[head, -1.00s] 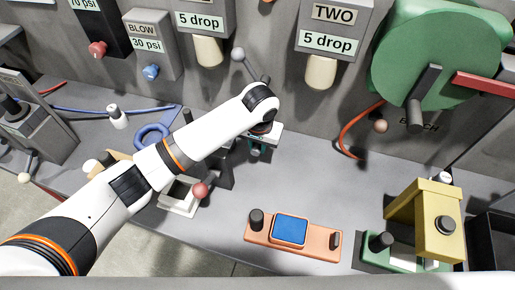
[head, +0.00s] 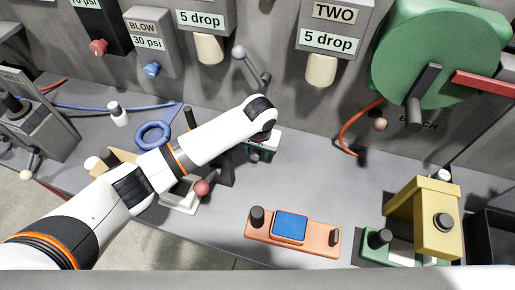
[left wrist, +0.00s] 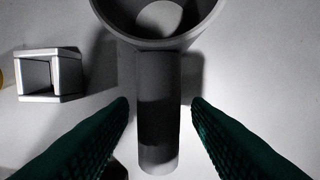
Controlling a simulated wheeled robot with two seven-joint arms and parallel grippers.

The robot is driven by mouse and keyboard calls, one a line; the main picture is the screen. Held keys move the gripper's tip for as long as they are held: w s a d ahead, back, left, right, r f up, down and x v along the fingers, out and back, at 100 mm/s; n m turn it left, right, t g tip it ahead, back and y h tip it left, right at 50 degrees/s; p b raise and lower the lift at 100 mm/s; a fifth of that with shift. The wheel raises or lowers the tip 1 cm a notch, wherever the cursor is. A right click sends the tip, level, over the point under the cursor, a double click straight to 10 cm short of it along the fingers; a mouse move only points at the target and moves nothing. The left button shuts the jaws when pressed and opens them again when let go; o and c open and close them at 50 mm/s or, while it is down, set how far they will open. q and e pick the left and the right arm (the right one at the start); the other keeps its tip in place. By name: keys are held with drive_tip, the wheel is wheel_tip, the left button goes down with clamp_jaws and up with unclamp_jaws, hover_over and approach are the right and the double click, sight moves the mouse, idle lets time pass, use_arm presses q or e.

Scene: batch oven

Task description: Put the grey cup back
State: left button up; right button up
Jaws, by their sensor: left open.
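In the left wrist view a grey cup (left wrist: 204,14) shows as a round rim cut off by the top edge. Its straight grey handle (left wrist: 158,75) points down the picture. My left gripper (left wrist: 160,104) is open, with one green ribbed finger on each side of the handle and a visible gap to both. In the head view my left gripper (head: 262,153) is low over the bench, partly behind my wrist, and I cannot make out the cup there. My right gripper is not in view.
A small square metal frame (left wrist: 50,76) lies left of the cup. On the bench stand a blue ring (head: 153,136), a lever with a red ball (head: 201,188), an orange panel with a blue screen (head: 290,227) and a yellow press (head: 437,219). The bench middle right of my gripper is clear.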

use_arm(q)
drive_tip(key=shift+r, duration=0.3)
wheel_tip(320, 180, up, 12)
drive_tip(key=s+b, duration=0.1)
drive_tip(key=shift+s+f+b, duration=0.25)
drive_tip(key=shift+s+b, duration=0.1)
drive_tip(key=shift+b, duration=0.05)
drive_tip(key=shift+d, duration=0.15)
idle(0.5)
